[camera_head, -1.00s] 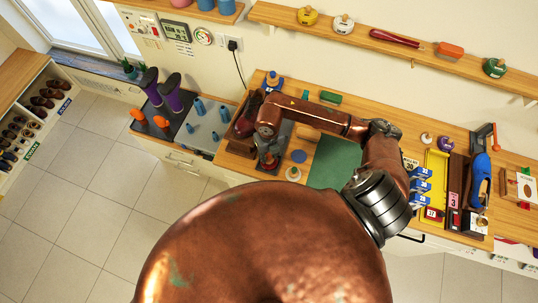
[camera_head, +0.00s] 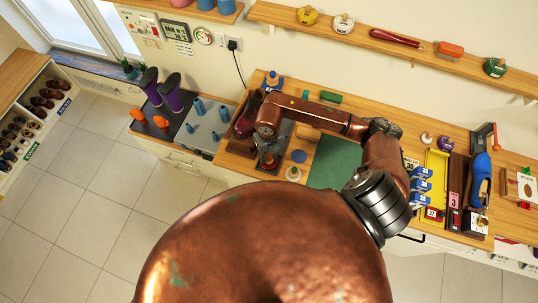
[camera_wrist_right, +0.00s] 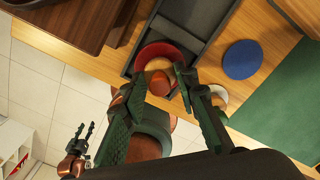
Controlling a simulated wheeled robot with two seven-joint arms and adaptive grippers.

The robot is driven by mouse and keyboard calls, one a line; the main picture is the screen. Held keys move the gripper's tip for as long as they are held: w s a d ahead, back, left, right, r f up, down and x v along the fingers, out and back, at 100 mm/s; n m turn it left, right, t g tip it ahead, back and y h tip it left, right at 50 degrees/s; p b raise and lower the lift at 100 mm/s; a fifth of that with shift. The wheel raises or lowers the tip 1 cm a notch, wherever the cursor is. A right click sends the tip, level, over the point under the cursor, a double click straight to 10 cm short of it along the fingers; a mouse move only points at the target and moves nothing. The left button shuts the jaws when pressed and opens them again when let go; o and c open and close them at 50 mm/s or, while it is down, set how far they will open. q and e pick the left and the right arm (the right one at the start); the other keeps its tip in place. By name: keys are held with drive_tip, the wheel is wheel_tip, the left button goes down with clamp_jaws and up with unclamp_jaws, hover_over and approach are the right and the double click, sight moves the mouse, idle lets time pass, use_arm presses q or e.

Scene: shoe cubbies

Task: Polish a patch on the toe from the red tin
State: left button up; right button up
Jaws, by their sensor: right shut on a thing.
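In the wrist view my right gripper (camera_wrist_right: 156,88) is shut on a small brown applicator (camera_wrist_right: 160,84), partly hidden between its green fingers. The round red tin (camera_wrist_right: 157,52) lies just beyond the fingertips, at the dark tray's edge. The applicator overlaps the tin in this view; I cannot tell whether they touch. My left gripper (camera_wrist_right: 84,136) shows small and open in the wrist view, low left, apparently empty.
A blue disc (camera_head: 299,156), a pale knob (camera_head: 293,173) and a green mat (camera_head: 335,161) are to the right. A grey mat with blue items (camera_head: 207,125) is on the left. My arm hides part of the counter.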

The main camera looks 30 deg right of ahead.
sight(269, 154)
drive_tip(key=shift+r+p, duration=2.2)
drive_tip(key=shift+r, duration=1.3)
